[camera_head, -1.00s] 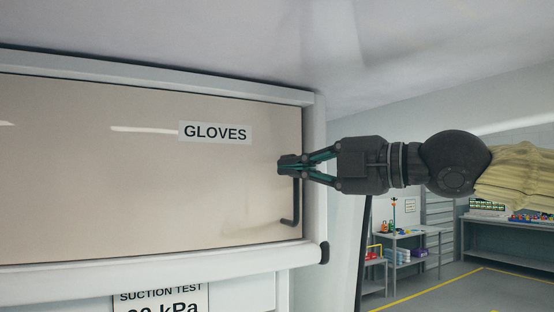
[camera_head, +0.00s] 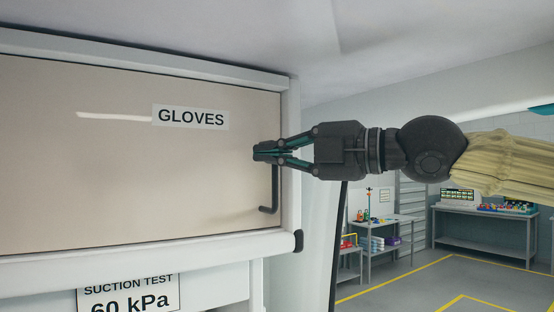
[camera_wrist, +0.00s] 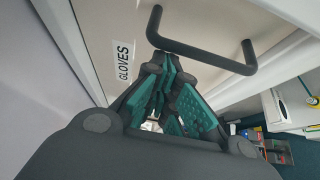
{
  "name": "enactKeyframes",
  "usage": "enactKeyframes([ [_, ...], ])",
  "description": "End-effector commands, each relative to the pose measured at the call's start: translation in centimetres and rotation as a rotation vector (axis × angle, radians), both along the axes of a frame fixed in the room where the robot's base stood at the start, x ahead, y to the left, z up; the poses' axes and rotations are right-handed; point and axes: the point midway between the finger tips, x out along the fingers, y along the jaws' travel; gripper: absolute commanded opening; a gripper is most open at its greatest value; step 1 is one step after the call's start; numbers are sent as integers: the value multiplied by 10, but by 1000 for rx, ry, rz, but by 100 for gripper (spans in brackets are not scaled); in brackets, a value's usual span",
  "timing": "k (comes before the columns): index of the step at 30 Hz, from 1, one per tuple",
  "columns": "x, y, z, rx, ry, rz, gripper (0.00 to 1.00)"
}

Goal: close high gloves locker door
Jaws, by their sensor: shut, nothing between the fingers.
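The gloves locker door (camera_head: 120,180) is a beige panel with a GLOVES label (camera_head: 191,117); it looks flush within its white frame (camera_head: 150,246). Its dark bar handle (camera_head: 275,188) is upright near the right edge. My gripper (camera_head: 262,152) is shut, with its fingertips over the upper end of the handle and nothing between them. In the wrist view the handle (camera_wrist: 205,52) passes just beyond the fingertips (camera_wrist: 165,72), and the door (camera_wrist: 130,25) lies behind it. Whether the fingertips touch the handle or door cannot be told.
A suction test sign (camera_head: 128,293) sits below the locker. The white ceiling (camera_head: 330,35) is close above. At the right are a shelf rack (camera_head: 390,238), a workbench (camera_head: 480,214) and open floor with yellow lines (camera_head: 400,290).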

Motion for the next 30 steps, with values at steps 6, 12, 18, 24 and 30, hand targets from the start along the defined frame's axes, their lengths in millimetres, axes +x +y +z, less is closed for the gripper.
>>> enactKeyframes([
  [6,-9,16,-3,-1,-3,5,0],
  [12,-16,28,-4,-2,-2,9,0],
  [18,-25,13,0,2,0,10,0],
  [24,-37,-10,-2,3,1,10,0],
  [30,-52,-36,-2,0,-1,10,0],
])
